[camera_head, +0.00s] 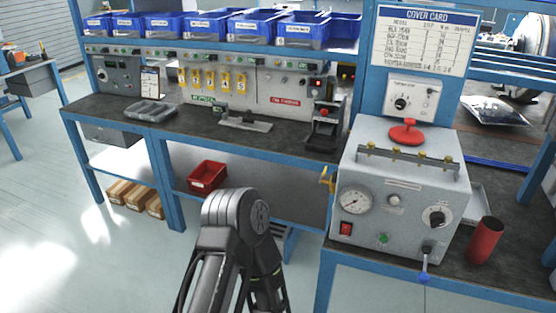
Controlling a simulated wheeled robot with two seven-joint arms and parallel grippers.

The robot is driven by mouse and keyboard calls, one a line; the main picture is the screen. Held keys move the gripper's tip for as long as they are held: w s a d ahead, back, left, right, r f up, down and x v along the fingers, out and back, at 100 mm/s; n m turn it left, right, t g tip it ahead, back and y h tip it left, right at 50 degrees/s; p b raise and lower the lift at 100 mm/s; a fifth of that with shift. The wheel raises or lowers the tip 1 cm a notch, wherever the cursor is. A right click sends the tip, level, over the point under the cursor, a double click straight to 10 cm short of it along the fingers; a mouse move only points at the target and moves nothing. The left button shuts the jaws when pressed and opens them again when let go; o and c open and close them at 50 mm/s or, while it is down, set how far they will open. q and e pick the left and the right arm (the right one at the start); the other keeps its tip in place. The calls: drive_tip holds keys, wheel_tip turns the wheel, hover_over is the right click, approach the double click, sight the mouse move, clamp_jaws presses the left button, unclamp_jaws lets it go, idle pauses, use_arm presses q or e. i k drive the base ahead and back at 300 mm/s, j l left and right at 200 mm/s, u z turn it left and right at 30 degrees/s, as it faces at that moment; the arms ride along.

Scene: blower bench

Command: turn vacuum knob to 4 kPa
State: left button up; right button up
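A grey-white box unit (398,175) stands on the right-hand bench. Its front has a round dial gauge (354,201) at the left, whose needle reading is too small to tell. A black knob on a white dial plate (437,217) is at the right of that front, and its scale and label are not readable. A small pale knob (394,200) sits between them. Neither gripper shows. One of my dark grey arm links is at the bottom centre, left of the box and apart from it.
The box has a red switch (346,228), a green button (383,239), a blue-tipped lever (425,262) and a red top handle (406,132). A red cylinder (485,241) stands close at its right. A second knob panel (412,98) hangs behind. The floor at left is clear.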

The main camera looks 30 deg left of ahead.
sight(335, 174)
drive_tip(key=j, duration=0.55)
drive_tip(key=k+j+z, duration=0.1)
drive_tip(key=j, duration=0.45)
drive_tip(key=k+j, duration=0.15)
drive_tip(key=j, duration=0.45)
drive_tip(key=z, duration=0.05)
